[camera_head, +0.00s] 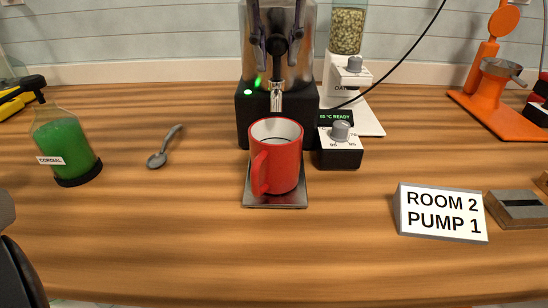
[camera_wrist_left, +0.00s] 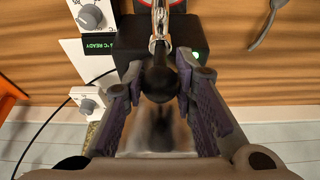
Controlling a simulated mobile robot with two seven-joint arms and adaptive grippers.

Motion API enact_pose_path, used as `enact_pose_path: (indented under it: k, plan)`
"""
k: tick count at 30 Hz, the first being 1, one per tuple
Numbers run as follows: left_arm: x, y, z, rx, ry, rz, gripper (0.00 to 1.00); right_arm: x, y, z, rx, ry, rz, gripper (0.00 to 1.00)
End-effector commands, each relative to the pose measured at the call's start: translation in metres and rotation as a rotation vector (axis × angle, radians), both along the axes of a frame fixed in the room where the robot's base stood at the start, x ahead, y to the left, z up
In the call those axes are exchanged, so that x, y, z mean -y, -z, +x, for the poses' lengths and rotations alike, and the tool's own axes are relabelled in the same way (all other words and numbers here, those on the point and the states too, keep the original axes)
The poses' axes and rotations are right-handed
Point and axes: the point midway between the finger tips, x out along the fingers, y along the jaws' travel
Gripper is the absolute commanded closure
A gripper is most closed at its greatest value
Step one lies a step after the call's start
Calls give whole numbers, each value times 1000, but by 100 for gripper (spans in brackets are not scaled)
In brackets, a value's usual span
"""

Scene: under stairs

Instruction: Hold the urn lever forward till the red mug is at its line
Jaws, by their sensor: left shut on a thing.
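The red mug (camera_head: 276,165) stands upright on a metal drip tray (camera_head: 262,201), under the chrome spout (camera_head: 276,100) of the steel urn (camera_head: 309,40). Its handle faces the front left. Its pale inside shows, but I cannot make out a line, a water level or a stream. My left gripper (camera_head: 277,43) is at the front of the urn, above the spout. In the left wrist view, its two fingers (camera_wrist_left: 159,90) are shut on the round black knob of the urn lever (camera_wrist_left: 158,82). The mug's red edge (camera_wrist_left: 143,3) shows there only in part. My right gripper is not in view.
A control box (camera_head: 340,152) with a dial and a green READY display stands right of the mug. A white grinder (camera_head: 355,100) with a black cable is behind it. A sign (camera_head: 441,212) stands front right.

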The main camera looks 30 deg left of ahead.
Motion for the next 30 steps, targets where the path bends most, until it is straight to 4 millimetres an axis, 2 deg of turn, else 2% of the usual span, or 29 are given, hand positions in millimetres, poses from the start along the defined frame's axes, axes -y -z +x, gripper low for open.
enact_pose_path:
  k: [3, 10, 16, 30]
  plan:
    - [5, 1, -11, -7, 3, 0, 100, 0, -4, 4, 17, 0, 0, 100]
    - [6, 3, -11, -11, 3, 0, 100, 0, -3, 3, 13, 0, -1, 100]
    - [13, 8, -23, -11, 3, 0, 100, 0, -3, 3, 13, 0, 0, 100]
    - [17, 14, -30, -13, 1, -2, 100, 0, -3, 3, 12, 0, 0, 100]
